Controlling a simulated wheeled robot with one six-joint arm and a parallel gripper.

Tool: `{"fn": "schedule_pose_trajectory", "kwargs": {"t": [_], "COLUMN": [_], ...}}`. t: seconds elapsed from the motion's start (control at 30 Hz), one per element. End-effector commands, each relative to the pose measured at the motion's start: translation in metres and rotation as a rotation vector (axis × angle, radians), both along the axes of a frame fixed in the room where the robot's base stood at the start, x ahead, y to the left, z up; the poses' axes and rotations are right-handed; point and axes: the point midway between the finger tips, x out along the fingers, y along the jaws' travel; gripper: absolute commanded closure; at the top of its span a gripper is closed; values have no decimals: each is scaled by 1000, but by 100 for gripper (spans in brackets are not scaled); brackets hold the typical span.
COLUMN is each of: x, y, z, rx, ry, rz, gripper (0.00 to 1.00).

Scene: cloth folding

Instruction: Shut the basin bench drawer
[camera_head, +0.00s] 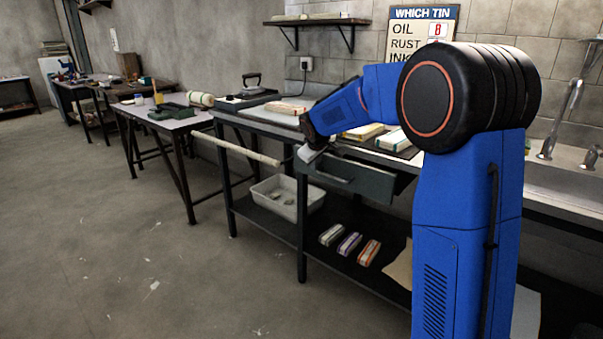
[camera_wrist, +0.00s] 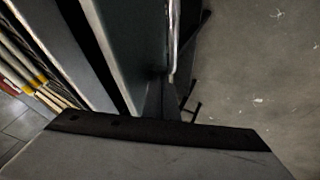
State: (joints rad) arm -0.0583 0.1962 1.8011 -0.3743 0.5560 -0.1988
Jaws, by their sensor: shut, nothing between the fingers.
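The basin bench (camera_head: 263,125) runs along the wall to the sink on the right. Its grey drawer (camera_head: 362,182) stands partly out from under the bench top, with a bar handle on its front. In the wrist view, the drawer front (camera_wrist: 128,45) runs upward with its handle (camera_wrist: 173,35) on the right side. My gripper (camera_head: 308,154) is shut and empty, close to the drawer's left end in the head view. In the wrist view, my gripper (camera_wrist: 150,130) fills the bottom and hides part of the drawer. I cannot tell whether it touches the drawer.
A white bin (camera_head: 284,210) and several wrapped bundles (camera_head: 349,243) sit on the lower shelf. A pale roller pole (camera_head: 237,149) sticks out over the floor left of the drawer. The sink (camera_head: 565,184) is at right. The floor (camera_head: 130,260) in front is clear.

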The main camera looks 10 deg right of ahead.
Motion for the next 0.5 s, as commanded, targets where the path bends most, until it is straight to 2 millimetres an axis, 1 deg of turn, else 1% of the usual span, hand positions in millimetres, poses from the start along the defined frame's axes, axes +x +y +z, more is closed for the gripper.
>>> {"fn": "schedule_pose_trajectory", "kwargs": {"t": [0.03, 0.1, 0.2, 0.33, 0.5], "x": [7, 14, 23, 29, 32], "y": [-11, -21, -31, -40, -44], "z": [0, -1, 0, 0, 1], "rx": [1, 0, 1, 1, 0], "ry": [0, 1, 1, 0, -1], "rz": [-4, -4, -2, -2, 0], "gripper": [100, 100, 100, 100, 100]}}
